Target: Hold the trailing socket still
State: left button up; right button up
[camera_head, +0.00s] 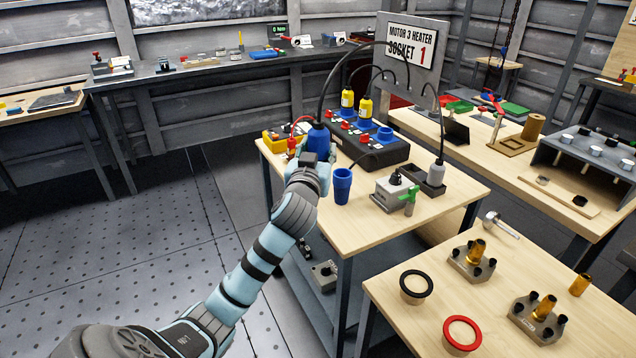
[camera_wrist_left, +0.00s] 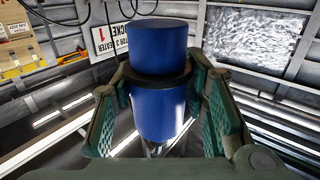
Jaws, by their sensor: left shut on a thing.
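The trailing socket (camera_head: 318,138) is a blue cylinder with a black cable rising from its top, over the left part of the near wooden table. My left gripper (camera_head: 312,165) is shut on it and holds it upright. In the left wrist view the blue socket (camera_wrist_left: 160,108), with a dark collar around it, stands between the two green finger pads. My left fingertips are partly hidden behind the wrist in the head view. My right gripper is in neither view.
A blue cup-shaped part (camera_head: 342,187) is just right of my gripper. Behind are a black box (camera_head: 372,150) with yellow-topped connectors and a yellow case (camera_head: 285,136). A grey box (camera_head: 392,192) with a green handle stands to the right. The sign (camera_head: 410,50) rises behind.

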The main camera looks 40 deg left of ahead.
aim_at(342, 188)
jog(key=u, duration=1.1)
